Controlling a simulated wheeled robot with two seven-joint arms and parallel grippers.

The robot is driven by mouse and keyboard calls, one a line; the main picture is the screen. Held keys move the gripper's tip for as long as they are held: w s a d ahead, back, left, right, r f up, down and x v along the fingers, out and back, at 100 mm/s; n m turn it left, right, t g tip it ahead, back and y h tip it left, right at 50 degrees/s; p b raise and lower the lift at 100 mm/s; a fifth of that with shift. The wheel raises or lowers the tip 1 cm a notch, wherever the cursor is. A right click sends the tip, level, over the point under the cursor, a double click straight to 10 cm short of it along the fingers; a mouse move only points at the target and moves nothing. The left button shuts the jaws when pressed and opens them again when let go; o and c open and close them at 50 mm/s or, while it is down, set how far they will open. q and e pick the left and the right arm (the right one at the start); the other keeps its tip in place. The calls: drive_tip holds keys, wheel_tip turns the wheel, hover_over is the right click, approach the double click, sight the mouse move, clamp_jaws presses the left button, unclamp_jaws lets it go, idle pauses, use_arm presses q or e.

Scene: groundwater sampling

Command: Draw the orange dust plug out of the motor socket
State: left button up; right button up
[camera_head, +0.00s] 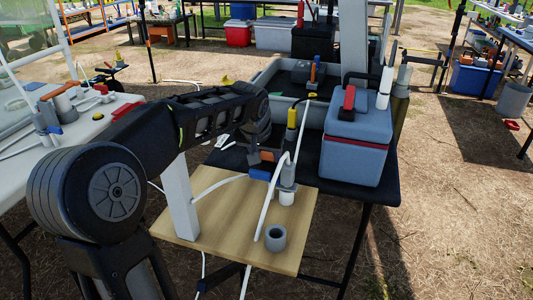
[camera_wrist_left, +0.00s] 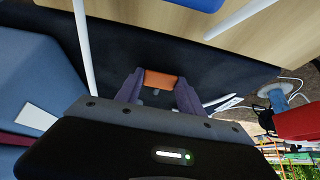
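My left gripper (camera_head: 266,154) reaches in over the table, beside an upright grey fitting (camera_head: 289,174) above the wooden board (camera_head: 225,243). In the left wrist view its two fingers (camera_wrist_left: 160,88) are closed on the sides of an orange block, which I take to be the dust plug (camera_wrist_left: 161,79). The plug also shows between the fingers in the head view (camera_head: 268,156). Dark tabletop lies behind it in the wrist view, and I see no socket around it there. Which part is the motor socket I cannot tell. My right gripper is not in view.
A blue-grey cooler box (camera_head: 355,150) stands right of the gripper. A grey tray (camera_head: 263,75) lies behind. White hoses (camera_head: 265,215) run close to the fitting. A hollow grey cylinder (camera_head: 276,238) stands on the board's front part, and a white post (camera_head: 180,195) rises at its left.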

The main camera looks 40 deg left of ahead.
use_arm(q)
drive_tip(key=shift+o, duration=0.7)
drive_tip(key=shift+s+f, duration=0.15)
drive_tip(key=shift+f, duration=0.35)
drive_tip(key=shift+s+f, duration=0.15)
drive_tip(key=shift+f, duration=0.35)
drive_tip(key=shift+o, duration=0.2)
drive_tip(key=shift+r, duration=0.15)
drive_tip(key=v, duration=0.3)
drive_tip(key=p+v, duration=0.1)
drive_tip(key=v, duration=0.2)
drive_tip(key=w+p+v, duration=0.1)
drive_tip(key=v, duration=0.1)
drive_tip(key=shift+s+r, duration=0.15)
drive_tip(key=shift+r, duration=0.5)
drive_tip(key=shift+r+p, duration=0.1)
drive_tip(key=shift+p, duration=0.2)
